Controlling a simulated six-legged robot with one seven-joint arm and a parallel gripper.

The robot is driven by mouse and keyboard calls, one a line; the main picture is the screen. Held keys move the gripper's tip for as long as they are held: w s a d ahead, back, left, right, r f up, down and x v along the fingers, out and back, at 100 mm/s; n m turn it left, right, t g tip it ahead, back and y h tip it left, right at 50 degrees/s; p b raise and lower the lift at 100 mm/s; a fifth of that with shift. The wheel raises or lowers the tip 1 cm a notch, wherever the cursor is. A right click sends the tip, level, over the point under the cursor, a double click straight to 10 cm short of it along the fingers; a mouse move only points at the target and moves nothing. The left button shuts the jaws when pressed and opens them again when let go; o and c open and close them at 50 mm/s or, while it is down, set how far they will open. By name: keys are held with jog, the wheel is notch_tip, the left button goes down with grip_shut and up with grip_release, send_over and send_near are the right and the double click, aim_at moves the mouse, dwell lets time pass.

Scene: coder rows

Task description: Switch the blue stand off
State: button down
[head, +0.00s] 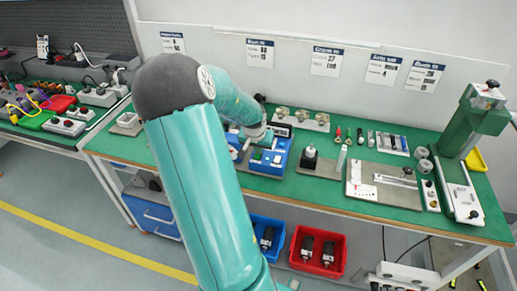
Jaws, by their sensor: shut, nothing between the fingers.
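The blue stand (281,143) sits on the green-topped bench, partly hidden behind my teal arm. It is a low blue block with a light panel and small green buttons on top. My gripper (262,142) is small in the view, over the stand's upper left side, at the end of my arm. Its fingers are close to or touching the stand; I cannot tell which. It holds nothing. The left part of the stand is covered by my arm.
A dark post on a base (309,156) stands just right of the stand. A row of metal fittings (302,116) lies behind it. A green press (481,120) stands at the bench's right end. Red (319,231) and blue bins sit below.

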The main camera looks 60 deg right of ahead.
jog(key=shift+d+f, duration=0.1)
jog(key=shift+f, duration=0.1)
dwell(0.3)
jog(key=shift+s+a+f, duration=0.1)
jog(key=shift+s+a, duration=0.05)
jog(key=shift+a, duration=0.8)
